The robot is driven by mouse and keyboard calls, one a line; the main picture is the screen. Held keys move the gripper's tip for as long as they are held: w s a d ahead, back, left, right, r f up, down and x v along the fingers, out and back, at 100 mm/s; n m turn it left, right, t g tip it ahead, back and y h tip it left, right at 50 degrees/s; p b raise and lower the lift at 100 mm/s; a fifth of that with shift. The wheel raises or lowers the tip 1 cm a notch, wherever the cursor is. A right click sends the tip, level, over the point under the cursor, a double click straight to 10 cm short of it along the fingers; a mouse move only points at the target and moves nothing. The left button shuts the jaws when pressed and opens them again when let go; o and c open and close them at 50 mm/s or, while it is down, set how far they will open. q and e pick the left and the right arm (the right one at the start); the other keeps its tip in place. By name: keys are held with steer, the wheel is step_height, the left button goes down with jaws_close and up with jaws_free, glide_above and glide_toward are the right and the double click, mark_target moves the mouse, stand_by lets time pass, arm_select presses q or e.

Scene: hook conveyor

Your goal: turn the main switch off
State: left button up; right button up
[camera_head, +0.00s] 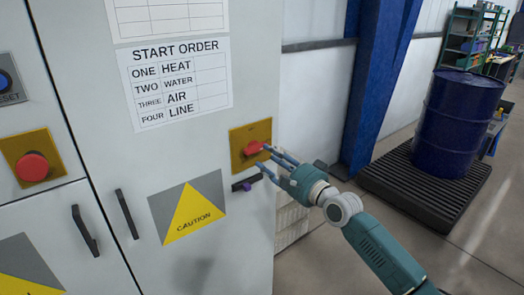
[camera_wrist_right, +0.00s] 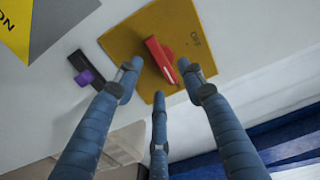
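The main switch (camera_head: 254,148) is a red handle on a yellow plate (camera_head: 238,160) at the right edge of the grey cabinet. In the right wrist view the red handle (camera_wrist_right: 160,60) sits slanted on its yellow plate (camera_wrist_right: 130,40), with a small dark label beside it that I cannot read surely. My right gripper (camera_head: 271,160) reaches in from the right with its blue fingers spread. In the right wrist view its fingertips (camera_wrist_right: 160,82) stand apart just below and to either side of the handle; contact is unclear. My left gripper is out of view.
A black latch with a purple part (camera_head: 246,185) lies below the plate. A red button on a yellow plate (camera_head: 33,167) is at the far left. The cabinet bears black handles (camera_head: 126,214) and a caution sign (camera_head: 190,208). A blue post (camera_head: 375,80) and barrel (camera_head: 455,120) stand right.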

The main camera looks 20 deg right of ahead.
mark_target(258, 151)
steer(key=shift+x, duration=2.4)
steer(key=shift+c, duration=0.2)
jaws_close()
